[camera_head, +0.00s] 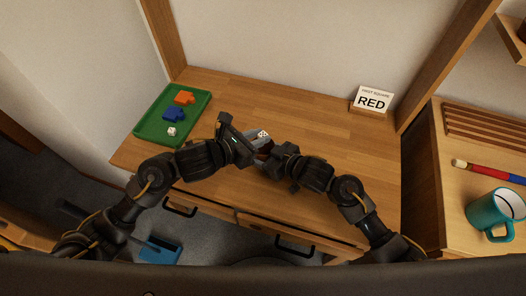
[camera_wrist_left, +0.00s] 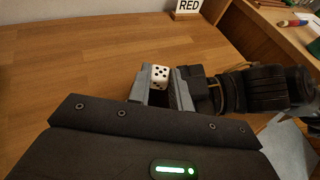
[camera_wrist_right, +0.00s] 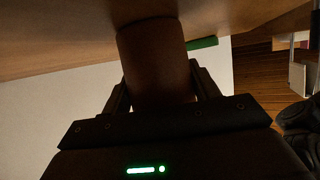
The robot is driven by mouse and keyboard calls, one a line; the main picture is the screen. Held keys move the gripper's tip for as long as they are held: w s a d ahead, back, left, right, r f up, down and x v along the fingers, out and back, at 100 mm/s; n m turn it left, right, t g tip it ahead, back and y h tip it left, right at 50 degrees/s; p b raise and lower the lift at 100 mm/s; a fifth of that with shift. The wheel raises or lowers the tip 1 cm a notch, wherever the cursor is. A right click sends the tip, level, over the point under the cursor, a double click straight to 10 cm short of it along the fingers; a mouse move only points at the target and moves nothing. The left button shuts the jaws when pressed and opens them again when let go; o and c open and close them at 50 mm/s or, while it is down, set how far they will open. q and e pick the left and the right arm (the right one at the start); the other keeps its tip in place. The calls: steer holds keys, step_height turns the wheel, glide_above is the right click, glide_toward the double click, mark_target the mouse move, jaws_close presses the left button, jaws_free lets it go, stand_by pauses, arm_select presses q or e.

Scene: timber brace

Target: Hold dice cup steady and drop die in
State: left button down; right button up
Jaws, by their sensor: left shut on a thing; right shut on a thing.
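A white die (camera_head: 262,133) with dark pips is pinched between the fingertips of my left gripper (camera_head: 257,141); it also shows in the left wrist view (camera_wrist_left: 160,76). The brown dice cup (camera_wrist_right: 155,62) fills the space between the fingers of my right gripper (camera_wrist_right: 160,85), which is shut on it. In the head view only a bit of the cup's dark red-brown side (camera_head: 265,149) shows, just under the die and between the two grippers. The cup's mouth is hidden, so I cannot tell whether the die is exactly over it.
A green tray (camera_head: 151,140) at the table's left holds an orange piece (camera_head: 184,98), a blue piece (camera_head: 174,115) and another white die (camera_head: 171,131). A card reading RED (camera_head: 372,100) stands at the back right. A teal mug (camera_head: 494,213) stands on the right side surface.

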arm_select(q)
steer(key=c, duration=1.2)
jaws_free()
steer(key=v, duration=1.2)
arm_select(e)
steer(key=o, duration=1.1)
